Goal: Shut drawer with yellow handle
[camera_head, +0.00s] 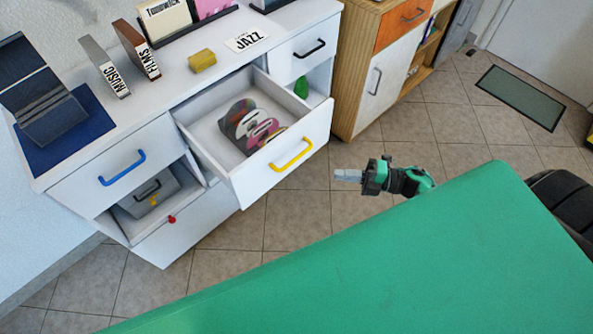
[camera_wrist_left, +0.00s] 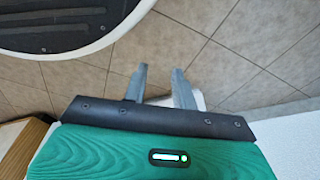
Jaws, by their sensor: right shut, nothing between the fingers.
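The white drawer with the yellow handle (camera_head: 290,154) is pulled out of the white cabinet, and its front panel (camera_head: 240,186) stands well clear of the cabinet face. Several discs (camera_head: 250,125) lie inside it. My right gripper (camera_head: 345,175) is shut and empty, to the right of the drawer front and apart from it, above the tiled floor. My left gripper is outside the head view. In the left wrist view its two grey fingers (camera_wrist_left: 158,85) stand apart, with floor tiles beyond; it looks open and empty.
The cabinet top (camera_head: 165,92) holds disc cases, a yellow block (camera_head: 202,60) and a JAZZ label. A drawer with a blue handle (camera_head: 122,168) is left of the open one. A wooden cabinet (camera_head: 350,80) stands to the right. Tiled floor beside the drawer front is free.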

